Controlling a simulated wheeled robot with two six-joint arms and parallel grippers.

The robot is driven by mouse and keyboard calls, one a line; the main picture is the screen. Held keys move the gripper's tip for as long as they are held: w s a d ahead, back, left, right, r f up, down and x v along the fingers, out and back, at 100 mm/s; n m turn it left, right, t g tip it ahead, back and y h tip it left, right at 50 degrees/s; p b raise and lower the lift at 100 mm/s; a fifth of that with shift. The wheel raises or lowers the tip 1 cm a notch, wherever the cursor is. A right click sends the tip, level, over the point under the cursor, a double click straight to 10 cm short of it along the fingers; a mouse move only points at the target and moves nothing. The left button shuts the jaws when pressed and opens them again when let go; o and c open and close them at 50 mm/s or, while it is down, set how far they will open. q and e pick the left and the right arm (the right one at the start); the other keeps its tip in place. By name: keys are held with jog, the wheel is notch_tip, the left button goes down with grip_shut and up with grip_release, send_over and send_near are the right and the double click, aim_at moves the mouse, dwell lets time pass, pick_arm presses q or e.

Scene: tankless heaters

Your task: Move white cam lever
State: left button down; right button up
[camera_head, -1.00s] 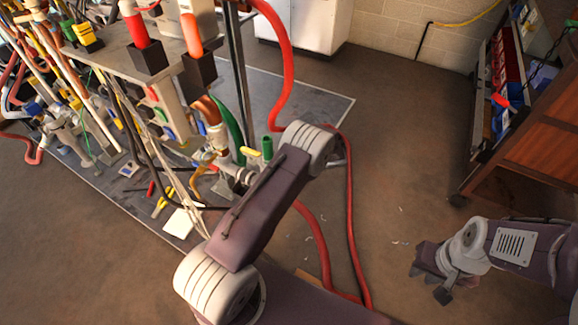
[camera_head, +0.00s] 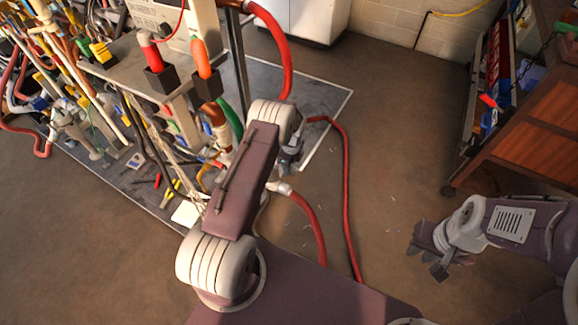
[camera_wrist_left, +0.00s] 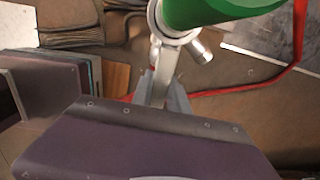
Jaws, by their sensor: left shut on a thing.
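The white cam lever (camera_wrist_left: 156,62) is a pale strip in the left wrist view, running up to a metal fitting (camera_wrist_left: 178,36) below a green cylinder (camera_wrist_left: 215,8). My left gripper (camera_wrist_left: 160,92) is shut on the lower part of the lever, with its grey fingers on either side. In the head view my left gripper (camera_head: 288,158) is small and partly hidden behind my wrist, so the lever is not clear there. My right gripper (camera_head: 426,256) hangs above the floor at the right, its fingers apart and empty.
A crowded pipe-and-hose stand (camera_head: 130,60) fills the upper left. Red hoses (camera_head: 345,190) curve over the floor near my left gripper. A wooden cabinet (camera_head: 530,130) stands at the right. Brown floor (camera_head: 400,130) is open between them.

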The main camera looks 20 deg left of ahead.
dwell(0.4)
pick_arm(q)
jog(key=c, duration=1.3)
grip_release()
jog(key=r, duration=0.3)
jog(key=r+p, duration=0.1)
jog(key=r, duration=0.2)
jog(key=r+p, duration=0.1)
jog(key=r, duration=0.2)
jog(key=shift+d, duration=0.35)
